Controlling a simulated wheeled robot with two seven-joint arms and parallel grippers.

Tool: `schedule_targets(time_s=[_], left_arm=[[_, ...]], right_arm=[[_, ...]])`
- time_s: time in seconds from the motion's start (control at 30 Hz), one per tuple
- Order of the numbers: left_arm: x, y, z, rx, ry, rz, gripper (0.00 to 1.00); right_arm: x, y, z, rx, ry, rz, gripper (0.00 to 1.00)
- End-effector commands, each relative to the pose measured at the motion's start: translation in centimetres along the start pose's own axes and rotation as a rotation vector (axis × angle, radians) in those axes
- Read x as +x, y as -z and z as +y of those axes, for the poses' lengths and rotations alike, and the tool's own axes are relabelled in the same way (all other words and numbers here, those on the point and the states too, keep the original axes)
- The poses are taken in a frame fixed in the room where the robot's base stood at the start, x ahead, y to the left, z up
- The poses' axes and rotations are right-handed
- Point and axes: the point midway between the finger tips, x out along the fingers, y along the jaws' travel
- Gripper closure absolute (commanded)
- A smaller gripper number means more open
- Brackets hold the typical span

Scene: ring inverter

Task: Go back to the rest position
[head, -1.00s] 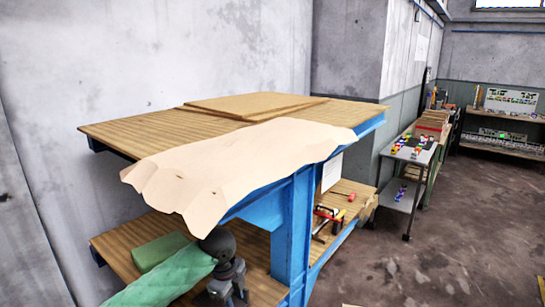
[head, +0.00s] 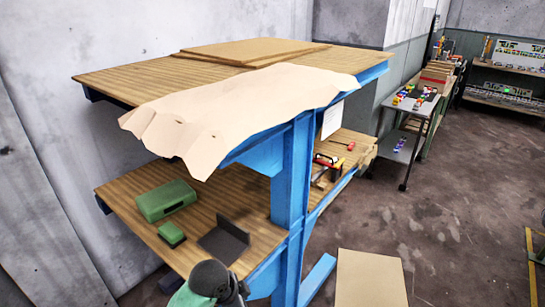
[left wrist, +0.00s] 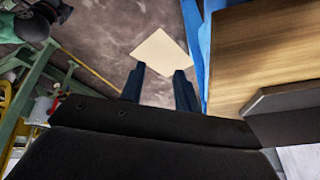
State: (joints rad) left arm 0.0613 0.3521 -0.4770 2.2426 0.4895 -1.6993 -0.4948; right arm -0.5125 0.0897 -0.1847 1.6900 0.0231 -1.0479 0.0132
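My left gripper (left wrist: 158,86) shows in the left wrist view with its two dark fingers apart and nothing between them. The fingers point towards the floor beside the blue shelf's edge. In the head view, part of my left arm, with a green link and a dark rounded joint, is at the bottom centre, just in front of the lower shelf board (head: 255,228). The fingertips are not clear there. My right gripper is in neither view.
The blue-framed bench (head: 290,180) has a draped paper sheet (head: 235,112) on top. Its lower board holds a green case (head: 165,200), a small green block (head: 171,235) and a dark angled bracket (head: 226,240). A tan board (head: 370,278) lies on clear floor.

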Motion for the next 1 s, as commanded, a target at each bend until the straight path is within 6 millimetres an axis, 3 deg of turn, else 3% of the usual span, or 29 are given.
schedule_targets(time_s=[0.3, 0.7, 1.0], left_arm=[[0.3, -5.2, 4.3, -0.329, 0.063, -0.002, 0.68], [-0.8, -13.6, 9.4, -0.73, 0.176, -0.067, 0.68], [-1.9, -17.4, 11.7, -0.883, 0.236, -0.111, 0.68]], right_arm=[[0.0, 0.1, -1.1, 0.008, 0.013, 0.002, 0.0], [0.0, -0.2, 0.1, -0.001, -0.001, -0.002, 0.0], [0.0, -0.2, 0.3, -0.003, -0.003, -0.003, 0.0]])
